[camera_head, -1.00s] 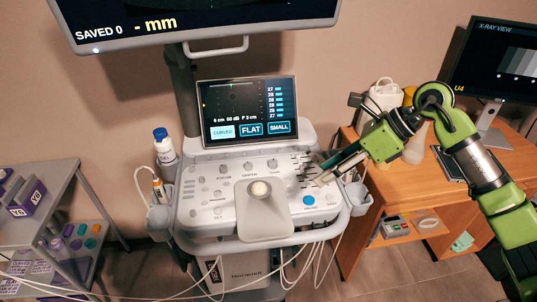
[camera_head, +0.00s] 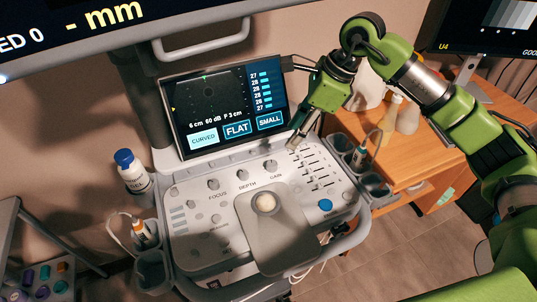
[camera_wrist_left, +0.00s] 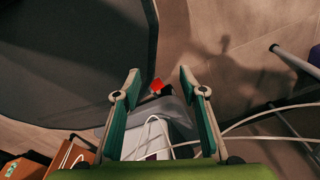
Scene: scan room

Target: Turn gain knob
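The gain knob (camera_head: 270,165) is a small grey knob at the top right of the ultrasound console's panel (camera_head: 215,238), above the "GAIN" label. My right gripper (camera_head: 293,146) comes down from the upper right, with its fingertips above and right of the gain knob, near the top of the sliders. It appears apart from the knob. Whether its fingers are open or shut is unclear. My left gripper (camera_wrist_left: 160,74) is open and empty in the left wrist view, away from the knob, and it is outside the head view.
The depth knob (camera_head: 241,182) and focus knob (camera_head: 213,184) lie left of the gain knob. Several sliders (camera_head: 318,170) lie to its right. The console screen (camera_head: 223,106) stands behind. A gel bottle (camera_head: 131,174) stands at the left, and a wooden desk (camera_head: 411,160) is at the right.

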